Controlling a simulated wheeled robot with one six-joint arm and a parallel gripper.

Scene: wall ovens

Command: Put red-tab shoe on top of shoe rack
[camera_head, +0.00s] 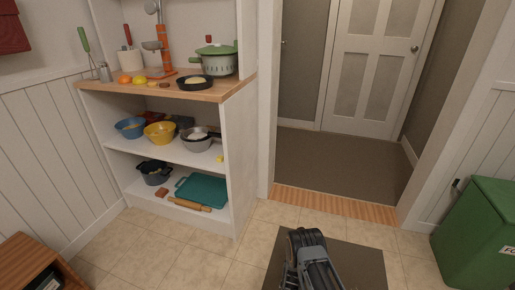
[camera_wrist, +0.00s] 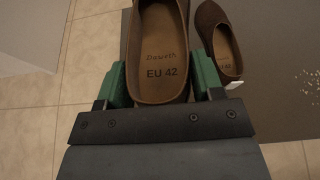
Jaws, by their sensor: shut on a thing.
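In the wrist view my gripper (camera_wrist: 160,76) has its green fingers on either side of a brown shoe (camera_wrist: 158,40), shut on it. Its insole reads "EU 42". No red tab shows on the visible part of this shoe, and its near end is hidden by the gripper body. A second brown shoe (camera_wrist: 211,30) lies just to the right, with a small white patch (camera_wrist: 235,84) near its heel. In the head view neither shoe shows; my arm reaches down over the dark mat. A low wooden unit (camera_head: 28,252) at the bottom left may be the shoe rack; I cannot tell.
A white shelf unit (camera_head: 239,165) with bowls, pots and a wooden top stands at the left. A dark mat (camera_head: 358,262) lies on the tiled floor (camera_head: 180,255). A green bin (camera_head: 480,222) stands at right. A doorway opens behind the mat.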

